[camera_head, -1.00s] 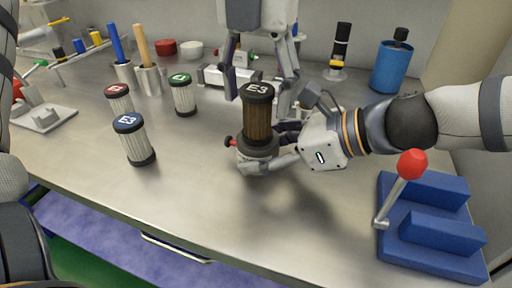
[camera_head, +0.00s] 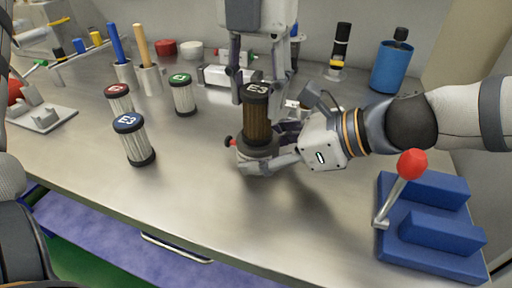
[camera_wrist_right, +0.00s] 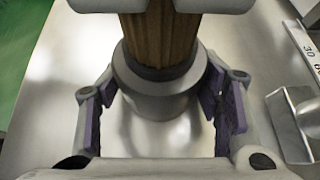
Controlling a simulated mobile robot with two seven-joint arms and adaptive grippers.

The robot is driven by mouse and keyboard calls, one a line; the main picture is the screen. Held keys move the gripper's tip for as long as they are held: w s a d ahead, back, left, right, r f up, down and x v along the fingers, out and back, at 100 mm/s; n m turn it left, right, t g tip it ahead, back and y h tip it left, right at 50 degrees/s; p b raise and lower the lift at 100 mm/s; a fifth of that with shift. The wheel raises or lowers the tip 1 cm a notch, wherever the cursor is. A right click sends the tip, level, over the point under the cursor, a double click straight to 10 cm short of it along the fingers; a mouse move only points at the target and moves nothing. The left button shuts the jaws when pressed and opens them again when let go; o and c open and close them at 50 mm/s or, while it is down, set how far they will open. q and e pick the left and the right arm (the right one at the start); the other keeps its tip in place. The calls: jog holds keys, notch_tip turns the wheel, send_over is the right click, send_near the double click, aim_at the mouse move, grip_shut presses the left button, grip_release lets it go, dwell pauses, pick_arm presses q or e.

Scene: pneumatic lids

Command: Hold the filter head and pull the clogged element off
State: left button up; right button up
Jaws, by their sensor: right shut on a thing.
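The clogged element (camera_head: 257,122), a brown pleated cartridge with a black cap marked E3, stands upright on the grey filter head (camera_head: 257,152). A small red knob sticks out at the head's left. My right gripper (camera_head: 262,162) comes in from the right and is shut on the head. In the right wrist view its purple pads flank the head (camera_wrist_right: 160,92), with the brown element (camera_wrist_right: 162,40) rising above. My left gripper (camera_head: 262,88) points down from above, its fingers spread on either side of the element's cap. The far finger is partly hidden.
Pleated elements with red (camera_head: 118,99), blue (camera_head: 133,141) and green (camera_head: 182,94) caps stand at the left. A blue fixture with a red-knobbed lever (camera_head: 430,225) is at the front right. A blue canister (camera_head: 391,68) stands behind. The front middle of the bench is clear.

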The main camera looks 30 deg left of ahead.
pick_arm(q)
jog(key=shift+c, duration=1.2)
pick_arm(e)
jog(key=shift+s+f, duration=0.1)
jog(key=shift+f, duration=0.1)
pick_arm(q)
jog(key=shift+r, duration=1.95)
jog(key=shift+r, duration=0.1)
pick_arm(e)
jog(key=shift+r, duration=0.1)
pick_arm(q)
jog(key=shift+r, duration=2.45)
pick_arm(e)
jog(key=o, duration=1.2)
jog(key=shift+r, duration=0.1)
jog(key=shift+c, duration=0.2)
